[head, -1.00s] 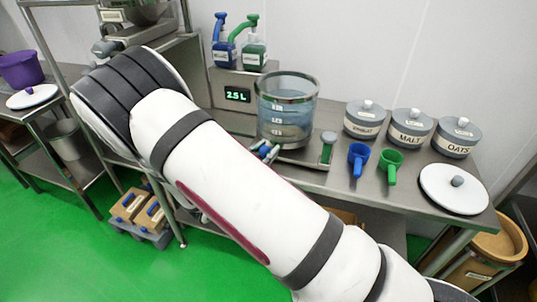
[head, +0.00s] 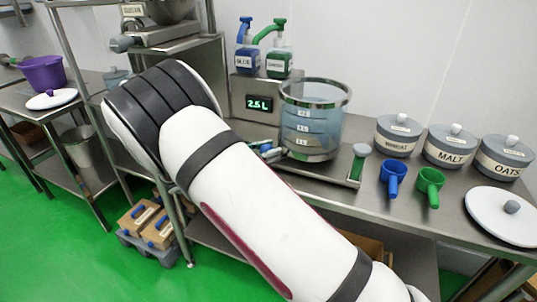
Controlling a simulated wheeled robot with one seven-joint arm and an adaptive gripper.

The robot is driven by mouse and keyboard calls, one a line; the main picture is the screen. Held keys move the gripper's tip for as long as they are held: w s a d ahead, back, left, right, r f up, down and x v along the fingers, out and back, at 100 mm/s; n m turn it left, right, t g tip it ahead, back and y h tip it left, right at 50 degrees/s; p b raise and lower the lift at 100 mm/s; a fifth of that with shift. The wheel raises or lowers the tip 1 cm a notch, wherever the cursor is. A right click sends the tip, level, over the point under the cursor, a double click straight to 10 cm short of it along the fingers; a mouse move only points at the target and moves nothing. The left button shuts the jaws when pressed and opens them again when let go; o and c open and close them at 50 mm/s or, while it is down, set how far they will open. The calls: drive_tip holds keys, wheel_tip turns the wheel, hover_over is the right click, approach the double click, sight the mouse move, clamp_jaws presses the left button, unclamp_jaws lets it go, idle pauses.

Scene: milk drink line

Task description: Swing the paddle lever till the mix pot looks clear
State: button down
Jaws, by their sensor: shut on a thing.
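The fingertips are too small and covered to make out clearly.
A display (head: 259,103) reads 2.5 L. Blue (head: 244,62) and green (head: 278,64) pump bottles stand behind. Blue (head: 393,178) and green (head: 429,185) scoops, lidded tubs (head: 450,146) and a white lid (head: 502,216) fill the bench's right. The green floor is open at left.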

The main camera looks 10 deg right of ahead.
drive_tip(key=shift+w+r, duration=0.1)
drive_tip(key=c, duration=1.2)
unclamp_jaws()
drive_tip(key=v, duration=1.2)
